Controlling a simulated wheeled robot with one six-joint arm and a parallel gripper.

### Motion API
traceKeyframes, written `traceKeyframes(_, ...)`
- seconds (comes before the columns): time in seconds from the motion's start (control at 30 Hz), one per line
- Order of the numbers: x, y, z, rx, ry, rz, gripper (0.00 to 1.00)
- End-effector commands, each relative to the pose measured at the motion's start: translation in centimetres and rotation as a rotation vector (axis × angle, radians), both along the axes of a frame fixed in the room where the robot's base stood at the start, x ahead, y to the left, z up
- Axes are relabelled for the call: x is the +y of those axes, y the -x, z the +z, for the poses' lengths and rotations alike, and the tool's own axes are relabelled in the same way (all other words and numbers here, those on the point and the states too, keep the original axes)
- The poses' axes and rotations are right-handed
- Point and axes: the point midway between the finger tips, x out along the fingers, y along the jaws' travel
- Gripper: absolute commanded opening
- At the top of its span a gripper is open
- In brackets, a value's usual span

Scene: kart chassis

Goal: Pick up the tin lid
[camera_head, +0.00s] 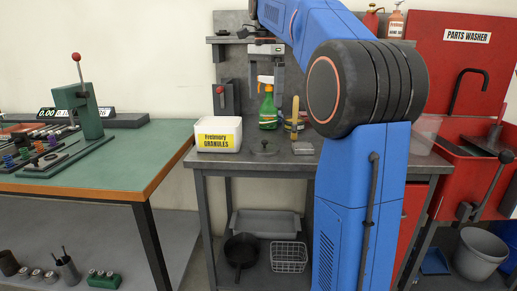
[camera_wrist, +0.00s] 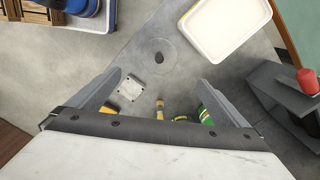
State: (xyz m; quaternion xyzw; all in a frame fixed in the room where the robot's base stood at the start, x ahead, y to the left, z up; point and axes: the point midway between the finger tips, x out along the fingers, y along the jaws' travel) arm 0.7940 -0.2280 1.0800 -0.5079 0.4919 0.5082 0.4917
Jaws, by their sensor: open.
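A flat round lid with a dark knob, which I take to be the tin lid (camera_head: 264,150), lies on the grey workbench (camera_head: 240,163), right of the white granules tub. In the wrist view the tin lid (camera_wrist: 168,42) is a thin disc close to the bench colour, its knob near the picture's upper middle. My gripper (camera_wrist: 160,80) is open and empty above the bench, its two fingers spread. The lid appears beyond the fingertips, apart from them. In the head view my arm reaches over the bench and the fingertips are hard to make out.
A small square metal piece (camera_wrist: 131,88) lies nearby. A grey red-knobbed device (camera_wrist: 285,95) is at the wrist view's right.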

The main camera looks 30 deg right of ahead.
Motion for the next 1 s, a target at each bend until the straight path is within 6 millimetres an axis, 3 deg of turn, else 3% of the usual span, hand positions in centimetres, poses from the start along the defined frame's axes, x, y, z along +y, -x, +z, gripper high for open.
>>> traceKeyframes(0.5,0.0,0.1,-9.0,0.002,-0.001,0.002,0.98)
traceKeyframes(0.87,-0.1,0.1,-11.7,0.0,0.0,0.002,0.98)
traceKeyframes(1.0,-0.3,0.2,-13.6,0.001,0.0,0.002,0.98)
